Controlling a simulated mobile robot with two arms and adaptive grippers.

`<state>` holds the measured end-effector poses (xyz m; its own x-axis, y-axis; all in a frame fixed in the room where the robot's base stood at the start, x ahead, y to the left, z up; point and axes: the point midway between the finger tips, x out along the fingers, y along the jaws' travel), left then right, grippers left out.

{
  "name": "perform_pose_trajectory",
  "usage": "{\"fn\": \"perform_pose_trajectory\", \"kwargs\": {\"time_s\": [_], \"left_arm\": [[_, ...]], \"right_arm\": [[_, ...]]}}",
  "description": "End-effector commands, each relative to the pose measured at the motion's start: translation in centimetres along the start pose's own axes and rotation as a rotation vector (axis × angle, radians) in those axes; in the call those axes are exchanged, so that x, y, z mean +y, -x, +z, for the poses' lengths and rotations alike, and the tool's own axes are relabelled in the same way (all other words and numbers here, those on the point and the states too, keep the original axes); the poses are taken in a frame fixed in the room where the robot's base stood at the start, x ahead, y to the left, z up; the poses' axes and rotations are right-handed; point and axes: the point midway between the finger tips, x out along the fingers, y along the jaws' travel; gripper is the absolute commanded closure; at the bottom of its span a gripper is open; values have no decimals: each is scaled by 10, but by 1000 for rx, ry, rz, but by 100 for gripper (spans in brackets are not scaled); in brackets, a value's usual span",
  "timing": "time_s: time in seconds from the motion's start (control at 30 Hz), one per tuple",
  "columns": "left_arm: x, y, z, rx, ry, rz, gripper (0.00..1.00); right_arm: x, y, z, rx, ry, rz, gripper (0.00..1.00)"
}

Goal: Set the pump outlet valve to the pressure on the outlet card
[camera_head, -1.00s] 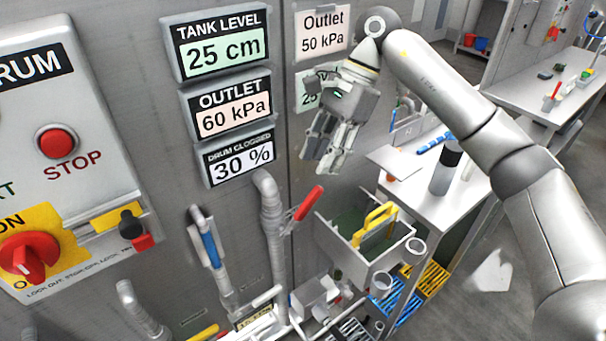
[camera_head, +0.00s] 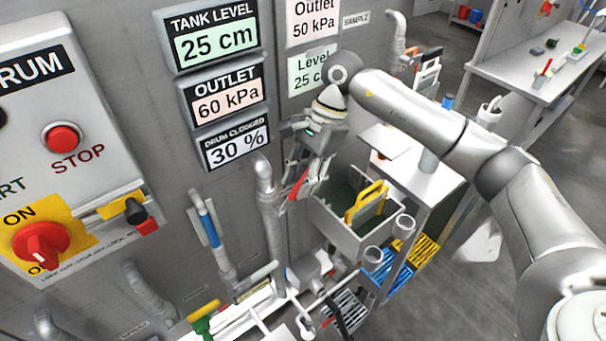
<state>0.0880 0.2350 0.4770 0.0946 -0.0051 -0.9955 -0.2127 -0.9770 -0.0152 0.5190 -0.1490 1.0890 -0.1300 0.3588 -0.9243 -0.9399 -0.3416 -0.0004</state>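The outlet card (camera_head: 313,23) reads "Outlet 50 kPa". The outlet display (camera_head: 225,103) on the grey panel reads 60 kPa. A valve with a red lever handle (camera_head: 298,184) sits on the grey vertical pipe (camera_head: 270,215). My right gripper (camera_head: 305,194) is open, pointing down, with its fingers at the red handle. The handle shows partly between the fingers, and I cannot tell whether they touch it. The valve body is partly hidden behind the gripper. My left gripper is not in view.
A blue-handled lever (camera_head: 209,229) is left of the pipe. The tank level display (camera_head: 216,40) reads 25 cm and the drum clogged display (camera_head: 236,148) reads 30 %. A grey bin (camera_head: 352,240) with a yellow-handled item is close right of the gripper. The red STOP button (camera_head: 62,138) is far left.

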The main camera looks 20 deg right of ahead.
Motion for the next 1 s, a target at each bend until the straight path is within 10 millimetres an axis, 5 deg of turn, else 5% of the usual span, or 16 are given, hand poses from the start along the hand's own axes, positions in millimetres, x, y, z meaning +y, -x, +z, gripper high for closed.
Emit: {"fn": "perform_pose_trajectory", "kwargs": {"time_s": [0.2,0.47,1.0], "left_arm": [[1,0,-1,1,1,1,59],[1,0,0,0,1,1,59],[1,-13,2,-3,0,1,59]], "right_arm": [[0,0,0,0,0,0,66],[0,0,0,0,0,0,100],[-1,1,12,123,9,0,100]]}}
